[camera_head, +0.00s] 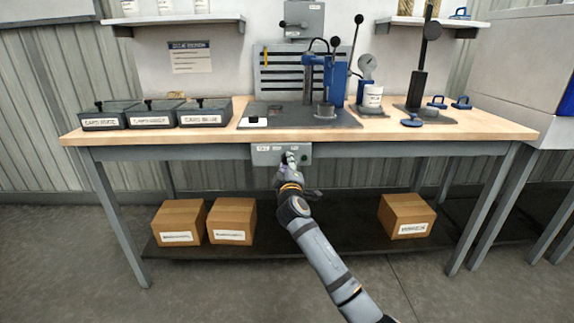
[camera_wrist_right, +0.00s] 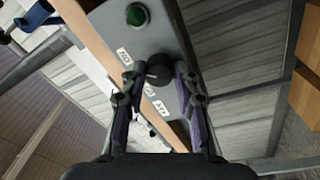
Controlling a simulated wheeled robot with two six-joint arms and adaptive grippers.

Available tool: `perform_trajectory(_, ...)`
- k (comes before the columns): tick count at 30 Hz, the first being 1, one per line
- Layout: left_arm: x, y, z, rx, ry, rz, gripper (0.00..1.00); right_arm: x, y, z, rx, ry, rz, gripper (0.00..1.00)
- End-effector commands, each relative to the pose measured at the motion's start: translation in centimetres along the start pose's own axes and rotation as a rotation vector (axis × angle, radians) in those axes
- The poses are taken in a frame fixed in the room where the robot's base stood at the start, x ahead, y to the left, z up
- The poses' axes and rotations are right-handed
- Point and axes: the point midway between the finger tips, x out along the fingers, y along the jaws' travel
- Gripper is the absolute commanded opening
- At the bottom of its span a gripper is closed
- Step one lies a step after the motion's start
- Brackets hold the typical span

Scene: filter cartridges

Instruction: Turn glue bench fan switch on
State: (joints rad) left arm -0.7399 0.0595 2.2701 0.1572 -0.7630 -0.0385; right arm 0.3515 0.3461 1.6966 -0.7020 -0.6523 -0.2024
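The grey switch box (camera_head: 268,154) hangs under the front edge of the bench. In the right wrist view its plate (camera_wrist_right: 165,30) carries a green round lamp (camera_wrist_right: 138,14), an ON label (camera_wrist_right: 124,56) and a black knob (camera_wrist_right: 158,72). More labels lie below the knob, partly hidden. My right gripper (camera_head: 290,160) is at the box in the head view. In the right wrist view its two fingers (camera_wrist_right: 160,76) stand apart, one on each side of the knob; whether they touch it I cannot tell. My left gripper is not in view.
The bench top (camera_head: 200,138) holds labelled grey bins (camera_head: 205,112) at left and a blue press (camera_head: 322,85) in the middle. Cardboard boxes (camera_head: 232,220) sit on the lower shelf (camera_head: 330,235). The floor in front is clear.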

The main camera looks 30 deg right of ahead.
Motion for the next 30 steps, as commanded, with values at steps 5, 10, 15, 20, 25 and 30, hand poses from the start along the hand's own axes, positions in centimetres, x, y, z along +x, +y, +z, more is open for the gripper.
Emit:
perform_trajectory(5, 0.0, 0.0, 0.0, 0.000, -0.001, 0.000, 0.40, 0.0, -0.1, 0.1, 0.000, -0.001, -0.002, 0.53)
perform_trajectory(10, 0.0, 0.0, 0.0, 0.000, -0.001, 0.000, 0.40, 0.0, -0.1, 0.0, -0.001, 0.000, -0.001, 0.53)
perform_trajectory(15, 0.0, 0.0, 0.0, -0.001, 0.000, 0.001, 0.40, -0.6, -0.1, 0.0, -0.001, 0.000, -0.001, 0.53)
perform_trajectory(20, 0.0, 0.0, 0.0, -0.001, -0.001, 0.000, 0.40, -3.7, -0.2, 0.1, -0.001, 0.001, -0.003, 0.53)
perform_trajectory(25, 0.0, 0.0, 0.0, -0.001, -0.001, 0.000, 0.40, -7.9, -0.2, 0.1, 0.001, 0.000, -0.004, 0.53)
perform_trajectory(30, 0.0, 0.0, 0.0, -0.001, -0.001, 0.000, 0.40, -10.9, -0.2, 0.1, 0.000, 0.000, -0.004, 0.53)
